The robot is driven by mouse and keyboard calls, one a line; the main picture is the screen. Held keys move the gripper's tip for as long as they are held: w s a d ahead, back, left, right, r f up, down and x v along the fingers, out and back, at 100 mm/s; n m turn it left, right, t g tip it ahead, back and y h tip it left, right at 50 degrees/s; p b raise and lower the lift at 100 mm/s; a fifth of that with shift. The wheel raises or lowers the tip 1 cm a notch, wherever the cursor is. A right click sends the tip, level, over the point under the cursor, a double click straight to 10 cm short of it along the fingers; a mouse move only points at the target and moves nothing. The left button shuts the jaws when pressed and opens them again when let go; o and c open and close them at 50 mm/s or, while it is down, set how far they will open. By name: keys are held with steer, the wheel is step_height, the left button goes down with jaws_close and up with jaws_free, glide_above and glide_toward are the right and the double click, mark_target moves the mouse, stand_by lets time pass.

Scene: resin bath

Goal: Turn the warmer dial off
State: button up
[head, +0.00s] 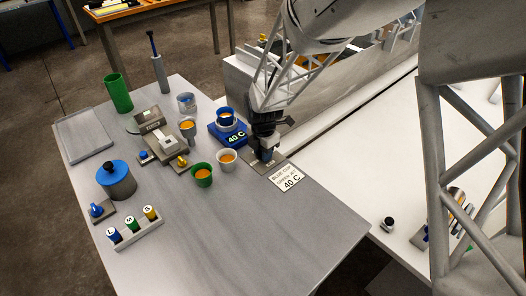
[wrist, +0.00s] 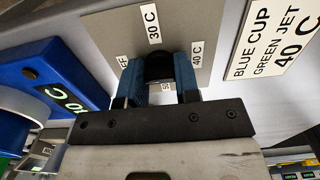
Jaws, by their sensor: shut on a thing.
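The warmer dial is a black round knob (wrist: 159,68) on a grey plate (wrist: 192,22) with labels OFF, 30 C, 40 C and a partly covered one. In the wrist view my gripper (wrist: 159,75) has its two blue-padded fingers on either side of the knob, shut on it. In the head view my gripper (head: 266,155) is down at the plate and hides the knob. I cannot tell which label the dial points to. The blue warmer (head: 228,135) reads 40 C and carries a blue cup (head: 226,117); it also shows in the wrist view (wrist: 50,72).
A sign (head: 288,178) reading "BLUE CUP GREEN JET 40 C" lies beside the plate. A white cup (head: 227,160) and a green cup (head: 202,175) stand to the left. A grey lidded pot (head: 117,184) stands farther left. The table's front right is clear.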

steer(key=o, duration=0.9)
steer(key=shift+r, duration=3.9)
